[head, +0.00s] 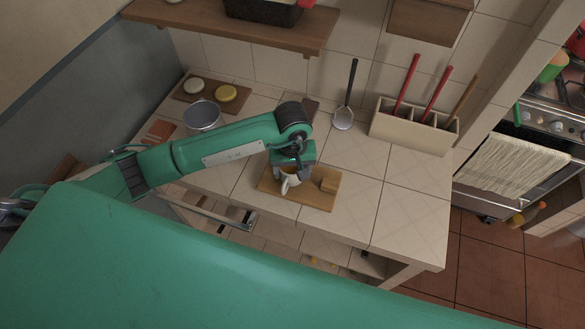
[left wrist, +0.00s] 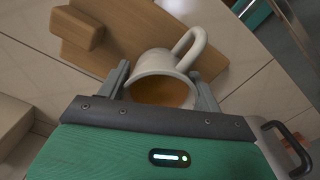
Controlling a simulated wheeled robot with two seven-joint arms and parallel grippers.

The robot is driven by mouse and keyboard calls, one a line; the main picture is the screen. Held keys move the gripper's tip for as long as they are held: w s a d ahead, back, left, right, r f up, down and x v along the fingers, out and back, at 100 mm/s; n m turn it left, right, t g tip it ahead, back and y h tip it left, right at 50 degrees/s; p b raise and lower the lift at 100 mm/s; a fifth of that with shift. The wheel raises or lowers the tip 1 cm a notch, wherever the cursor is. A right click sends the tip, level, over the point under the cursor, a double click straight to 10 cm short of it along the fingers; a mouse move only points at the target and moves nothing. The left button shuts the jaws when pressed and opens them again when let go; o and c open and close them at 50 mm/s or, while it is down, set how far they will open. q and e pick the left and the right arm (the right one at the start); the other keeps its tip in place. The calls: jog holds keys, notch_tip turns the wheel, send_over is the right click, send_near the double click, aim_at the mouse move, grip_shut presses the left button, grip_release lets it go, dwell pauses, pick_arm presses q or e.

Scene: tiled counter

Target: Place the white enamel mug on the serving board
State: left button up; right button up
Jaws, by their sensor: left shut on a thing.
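The white mug (head: 289,182) is at the wooden serving board (head: 315,198) on the tiled counter. My left gripper (head: 291,168) comes down over it from above. In the left wrist view the mug (left wrist: 152,62) sits between the two fingers of the left gripper (left wrist: 160,88), which is shut on it. Its handle points away from the gripper, and something brownish shows inside. The board (left wrist: 125,25) lies beneath or just behind it; I cannot tell whether the mug's base touches it. My right gripper is not in view.
A utensil box (head: 413,130) and a ladle (head: 344,117) are behind to the right. A grey pot (head: 201,116) stands to the left. The counter right of the board is clear.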

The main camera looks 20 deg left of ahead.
pick_arm(q)
jog(key=o, duration=1.2)
jog(key=shift+r+p, duration=0.2)
jog(key=shift+p, duration=0.15)
jog(key=shift+r+b, duration=0.2)
jog(key=shift+b, duration=0.15)
jog(key=shift+r+b, duration=2)
jog(key=shift+r, duration=3.7)
